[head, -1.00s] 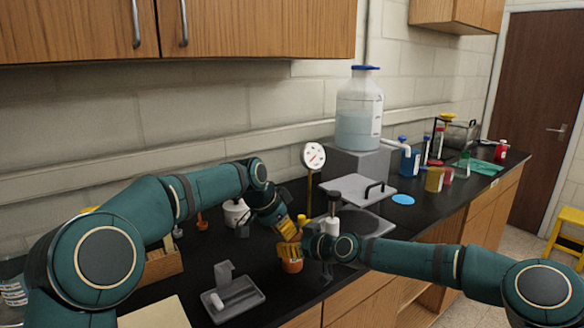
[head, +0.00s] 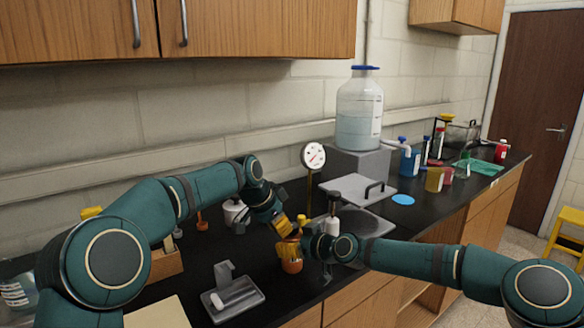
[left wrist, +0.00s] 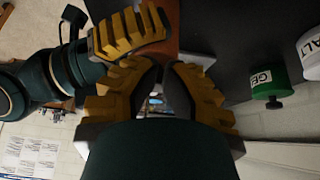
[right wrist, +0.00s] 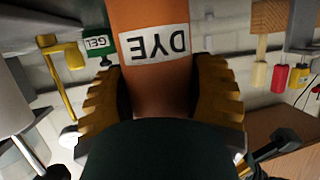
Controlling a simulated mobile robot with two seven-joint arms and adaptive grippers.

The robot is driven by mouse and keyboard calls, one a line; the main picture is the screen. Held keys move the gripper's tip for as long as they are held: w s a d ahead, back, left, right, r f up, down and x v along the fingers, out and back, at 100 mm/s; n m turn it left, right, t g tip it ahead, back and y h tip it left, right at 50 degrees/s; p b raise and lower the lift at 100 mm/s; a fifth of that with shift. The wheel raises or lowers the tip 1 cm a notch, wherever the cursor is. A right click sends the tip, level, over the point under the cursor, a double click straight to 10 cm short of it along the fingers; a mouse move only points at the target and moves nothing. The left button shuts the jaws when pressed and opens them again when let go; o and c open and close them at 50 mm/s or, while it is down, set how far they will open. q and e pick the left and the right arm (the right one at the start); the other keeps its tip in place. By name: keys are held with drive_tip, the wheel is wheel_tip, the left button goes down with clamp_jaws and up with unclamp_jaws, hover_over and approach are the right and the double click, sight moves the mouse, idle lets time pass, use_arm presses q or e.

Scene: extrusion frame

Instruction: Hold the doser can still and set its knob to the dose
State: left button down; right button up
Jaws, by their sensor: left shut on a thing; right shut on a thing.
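The orange doser can (head: 291,266) stands near the front edge of the black counter. In the right wrist view the can (right wrist: 150,75) shows its white DYE label upside down between the fingers. My right gripper (head: 302,245) comes from the right and is shut around the can's side; it also shows in the right wrist view (right wrist: 160,95). My left gripper (head: 287,232) is at the can's top, shut on the knob, which its fingers hide. In the left wrist view my left gripper (left wrist: 165,85) is close to the right gripper's ridged yellow finger (left wrist: 130,32). The dose setting cannot be read.
A grey tray (head: 233,300) lies left of the can. A green GEL container (left wrist: 268,82) shows in the left wrist view. The counter's front edge is close to the can.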

use_arm(q)
drive_tip(key=shift+w+a, duration=0.1)
drive_tip(key=shift+w, duration=0.25)
idle(0.3)
drive_tip(key=shift+a, duration=0.1)
wheel_tip(320, 180, up, 6)
drive_tip(key=shift+s+a, duration=0.15)
drive_tip(key=shift+a, duration=0.15)
idle(0.6)
drive_tip(key=shift+s+d+f, duration=0.3)
drive_tip(key=shift+s+f, duration=0.05)
drive_tip(key=shift+f, duration=0.65)
drive_tip(key=shift+s+d+f, duration=0.35)
drive_tip(key=shift+f, duration=0.7)
drive_tip(key=shift+s+d+f, duration=0.3)
drive_tip(key=shift+s+f, duration=0.05)
drive_tip(key=shift+f, duration=0.65)
